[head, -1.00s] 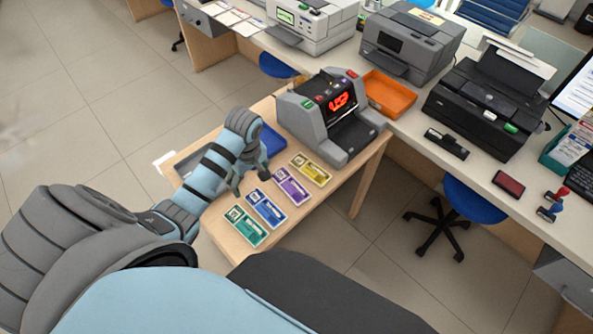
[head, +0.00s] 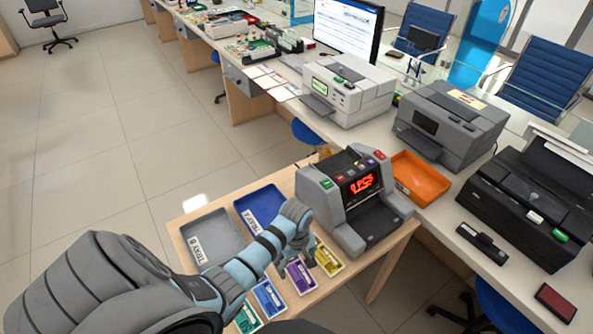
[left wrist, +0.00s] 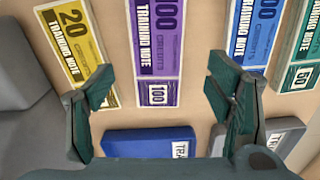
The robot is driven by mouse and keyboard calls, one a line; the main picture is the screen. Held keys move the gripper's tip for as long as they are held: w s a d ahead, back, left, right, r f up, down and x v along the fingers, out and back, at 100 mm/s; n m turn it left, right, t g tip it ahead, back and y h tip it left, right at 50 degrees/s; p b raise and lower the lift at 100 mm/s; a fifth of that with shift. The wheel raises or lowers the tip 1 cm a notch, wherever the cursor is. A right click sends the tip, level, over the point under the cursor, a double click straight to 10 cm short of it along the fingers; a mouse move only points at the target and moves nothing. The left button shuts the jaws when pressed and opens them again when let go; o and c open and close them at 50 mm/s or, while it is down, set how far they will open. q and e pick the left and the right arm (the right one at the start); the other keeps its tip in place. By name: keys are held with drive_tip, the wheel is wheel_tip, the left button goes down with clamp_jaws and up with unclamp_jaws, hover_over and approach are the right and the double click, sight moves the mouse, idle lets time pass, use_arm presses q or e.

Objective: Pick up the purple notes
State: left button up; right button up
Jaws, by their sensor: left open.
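The purple notes (head: 301,276) lie flat on the small wooden table, between the yellow notes (head: 327,258) and the blue notes (head: 268,297). In the left wrist view the purple notes (left wrist: 157,50) show lengthwise between my fingers, with "100" and "TRAINING NOTE" printed on them. My left gripper (head: 305,254) is over the note row and partly covers the far end of the purple notes in the head view. In the left wrist view my left gripper (left wrist: 163,98) is open and empty, its fingers on either side of the purple notes. My right gripper is not seen.
Green notes (head: 247,318) lie at the near end of the row. A grey tray (head: 212,238) and a blue tray (head: 262,207) sit behind the row. A grey counting machine (head: 352,200) stands to the right, with an orange tray (head: 418,178) beyond it.

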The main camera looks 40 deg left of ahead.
sight(298, 270)
use_arm(q)
drive_tip(key=f, duration=0.1)
drive_tip(key=f+b, duration=0.1)
drive_tip(key=f, duration=0.3)
drive_tip(key=shift+w+d, duration=0.2)
drive_tip(key=shift+w, duration=0.05)
drive_tip(key=shift+s+r, duration=0.2)
drive_tip(key=shift+c, duration=1)
drive_tip(key=c, duration=1.1)
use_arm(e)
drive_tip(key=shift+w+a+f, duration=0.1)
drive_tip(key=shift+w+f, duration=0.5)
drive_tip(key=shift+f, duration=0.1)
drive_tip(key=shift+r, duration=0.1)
